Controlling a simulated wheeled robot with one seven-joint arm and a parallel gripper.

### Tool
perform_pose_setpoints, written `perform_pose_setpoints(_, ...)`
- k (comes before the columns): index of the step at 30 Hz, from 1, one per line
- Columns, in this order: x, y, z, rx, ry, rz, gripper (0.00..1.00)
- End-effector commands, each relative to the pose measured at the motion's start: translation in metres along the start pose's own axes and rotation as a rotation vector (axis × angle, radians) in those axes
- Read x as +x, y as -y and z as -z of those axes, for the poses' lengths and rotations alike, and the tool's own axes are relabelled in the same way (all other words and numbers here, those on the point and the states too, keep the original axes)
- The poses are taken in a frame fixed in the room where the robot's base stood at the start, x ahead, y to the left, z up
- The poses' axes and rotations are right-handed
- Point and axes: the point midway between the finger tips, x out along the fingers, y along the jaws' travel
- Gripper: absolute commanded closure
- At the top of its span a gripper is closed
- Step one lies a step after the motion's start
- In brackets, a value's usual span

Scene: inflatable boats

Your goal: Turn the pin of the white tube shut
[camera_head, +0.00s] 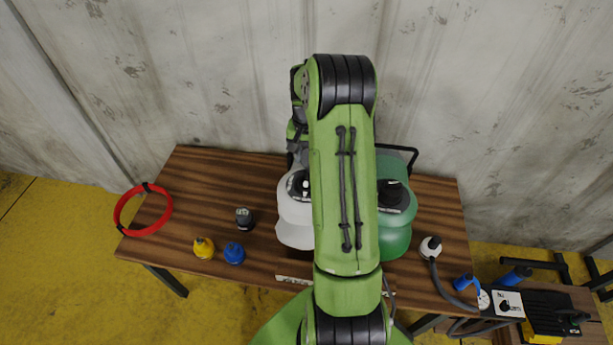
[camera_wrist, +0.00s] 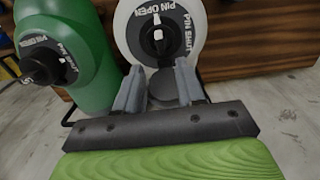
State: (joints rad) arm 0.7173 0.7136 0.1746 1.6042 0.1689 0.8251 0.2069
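The white tube (camera_head: 295,222) lies on the wooden table, partly hidden behind my arm in the head view. In the wrist view, the white tube (camera_wrist: 126,30) shows a dark round valve plate (camera_wrist: 180,25) lettered PIN OPEN on the left and PIN SHUT on the right. A black pin with a white mark (camera_wrist: 158,40) stands at the plate's middle. My gripper (camera_wrist: 160,66) is open, its two fingers apart just in front of the valve, with nothing seen held between them. Whether a finger touches the pin cannot be told. The head view hides the fingers.
A green tube (camera_head: 396,238) with its own black valve lies close beside the white one. A red ring (camera_head: 127,203), dark cap (camera_head: 244,218), yellow cap (camera_head: 204,248), blue cap (camera_head: 234,253) and a hose with a white end (camera_head: 430,247) are on the table (camera_head: 200,175). The wall stands close behind.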

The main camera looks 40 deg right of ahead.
Motion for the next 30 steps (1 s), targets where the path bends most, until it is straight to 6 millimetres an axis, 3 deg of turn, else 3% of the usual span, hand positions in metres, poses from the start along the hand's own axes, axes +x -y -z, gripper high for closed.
perform_pose_setpoints(3, 0.033, 0.000, -0.001, 0.000, 0.006, -0.001, 0.62)
perform_pose_setpoints(9, 0.075, 0.000, -0.001, -0.001, 0.003, 0.000, 0.62)
perform_pose_setpoints(14, 0.089, 0.000, 0.000, -0.001, 0.000, 0.001, 0.62)
perform_pose_setpoints(21, 0.090, 0.001, 0.000, -0.002, -0.001, 0.001, 0.62)
perform_pose_setpoints(29, 0.090, 0.001, 0.000, -0.002, -0.001, 0.001, 1.00)
perform_pose_setpoints(30, 0.090, 0.001, 0.000, -0.002, -0.001, 0.001, 1.00)
